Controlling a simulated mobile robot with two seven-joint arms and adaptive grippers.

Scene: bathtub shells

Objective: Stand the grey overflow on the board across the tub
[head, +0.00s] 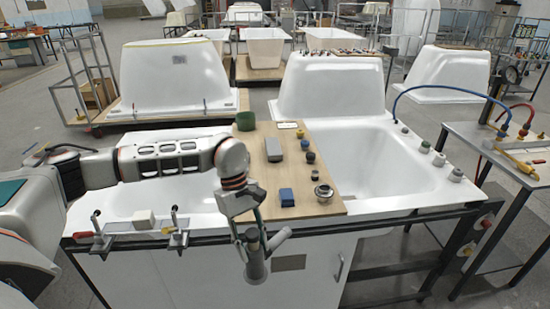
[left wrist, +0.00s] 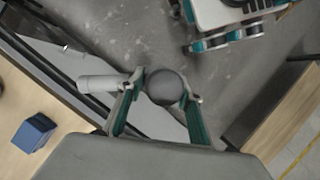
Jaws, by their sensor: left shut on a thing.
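The grey overflow (head: 256,264) is a pipe-like piece with a slanting side branch. My left gripper (head: 251,236) is shut on it and holds it in the air, in front of the tub's front edge and apart from the board. In the left wrist view the teal fingers (left wrist: 168,86) close around its dark round end (left wrist: 165,87), and a pale branch (left wrist: 98,83) sticks out left. The wooden board (head: 310,208) lies across the white tub (head: 375,160). My right gripper is not in view.
Clamps (head: 178,228) stand on the left front rim.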

